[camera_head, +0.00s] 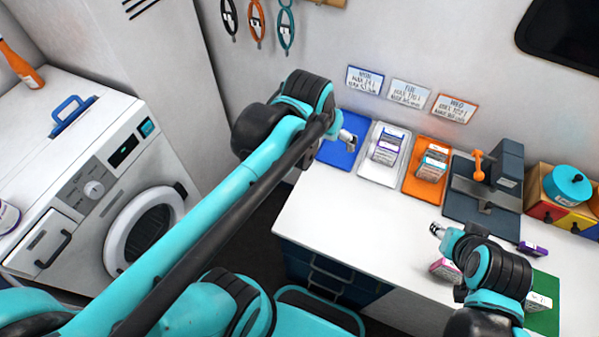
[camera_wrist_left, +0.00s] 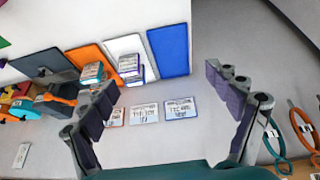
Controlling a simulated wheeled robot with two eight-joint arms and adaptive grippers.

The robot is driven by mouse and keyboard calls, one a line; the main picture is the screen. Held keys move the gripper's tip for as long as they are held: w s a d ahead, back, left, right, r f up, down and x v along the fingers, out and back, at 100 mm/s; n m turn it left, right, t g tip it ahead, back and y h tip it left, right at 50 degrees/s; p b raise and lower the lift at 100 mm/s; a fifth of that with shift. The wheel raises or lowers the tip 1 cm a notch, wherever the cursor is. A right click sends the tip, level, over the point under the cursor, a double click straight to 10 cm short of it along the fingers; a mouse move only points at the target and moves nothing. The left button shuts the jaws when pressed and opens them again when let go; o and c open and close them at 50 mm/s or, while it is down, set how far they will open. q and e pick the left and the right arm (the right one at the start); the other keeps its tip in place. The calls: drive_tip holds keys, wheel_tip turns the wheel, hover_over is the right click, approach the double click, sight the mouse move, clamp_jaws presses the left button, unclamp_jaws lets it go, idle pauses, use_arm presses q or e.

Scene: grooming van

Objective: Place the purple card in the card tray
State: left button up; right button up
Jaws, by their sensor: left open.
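A small purple card (camera_head: 533,249) lies on the counter at the right, in front of the grey press. Three trays stand along the wall: an empty blue tray (camera_head: 333,158), a white tray (camera_head: 373,173) and an orange tray (camera_head: 412,184). The white and orange trays each hold a stack of cards. My left gripper (camera_head: 347,136) is by the blue tray; in the left wrist view it is open and empty (camera_wrist_left: 165,85), with the blue tray (camera_wrist_left: 170,50) beyond its fingers. My right gripper (camera_head: 438,231) is low over the counter near a pink card (camera_head: 444,270), its jaws unclear.
Labels (camera_head: 410,93) hang on the wall above the trays. A grey press (camera_head: 490,180) with an orange lever stands right of the orange tray. A green mat (camera_head: 546,318) lies partly behind my right arm. The front middle of the counter (camera_head: 340,215) is clear.

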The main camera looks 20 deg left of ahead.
use_arm(q)
drive_tip(key=s+a+f+t, duration=0.2)
drive_tip(key=s+f, duration=0.3)
drive_tip(key=s, duration=0.4)
drive_tip(key=shift+a, duration=0.45)
